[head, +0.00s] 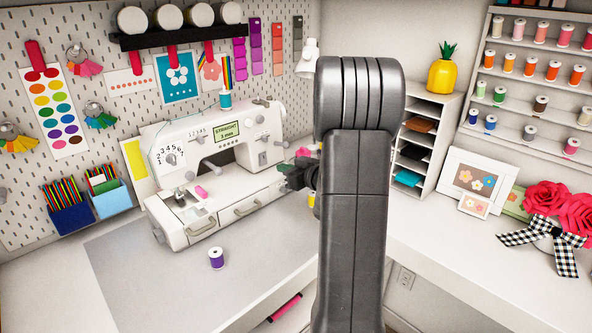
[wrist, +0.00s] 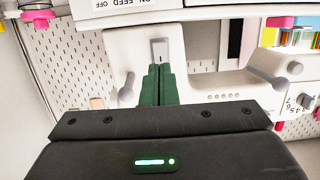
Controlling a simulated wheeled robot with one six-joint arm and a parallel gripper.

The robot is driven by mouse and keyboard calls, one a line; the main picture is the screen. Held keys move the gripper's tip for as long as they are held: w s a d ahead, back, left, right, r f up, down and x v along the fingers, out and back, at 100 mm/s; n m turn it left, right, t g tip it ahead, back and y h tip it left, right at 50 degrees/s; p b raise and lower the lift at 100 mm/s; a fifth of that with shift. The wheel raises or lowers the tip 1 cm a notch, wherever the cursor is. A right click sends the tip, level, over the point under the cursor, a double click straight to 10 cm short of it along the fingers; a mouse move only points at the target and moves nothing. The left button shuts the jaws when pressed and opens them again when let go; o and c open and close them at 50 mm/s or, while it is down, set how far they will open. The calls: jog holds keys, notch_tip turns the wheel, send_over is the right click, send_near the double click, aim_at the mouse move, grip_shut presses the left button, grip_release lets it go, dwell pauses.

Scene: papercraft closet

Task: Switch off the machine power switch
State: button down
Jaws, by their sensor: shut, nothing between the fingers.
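The white sewing machine (head: 230,122) stands on the desk against the pegboard, its lit display reading "STRAIGHT 3 mm". In the wrist view, a small grey switch (wrist: 159,48) sits in a plate on the machine's white side panel (wrist: 195,50). My gripper (wrist: 158,68) has its two dark green fingers together, empty, with the tips right at the near end of the switch. I cannot tell whether they touch it. In the head view my gripper (head: 285,187) is at the machine's right end, partly behind my arm, and the switch is hidden.
A purple thread spool (head: 216,258) stands on the grey mat (head: 150,270) in front of the machine. Pencil boxes (head: 110,199) stand left of it. A paper shelf (head: 436,135) is to the right of my arm. Grey knobs (wrist: 273,77) stick out near my fingers.

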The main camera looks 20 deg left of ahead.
aim_at(265, 163)
jog(key=p+x, duration=0.1)
jog(key=x, duration=0.5)
jog(key=shift+w+a+f, duration=0.1)
jog(key=shift+w+a, duration=0.15)
jog(key=shift+a, duration=0.05)
jog(key=shift+f, duration=0.1)
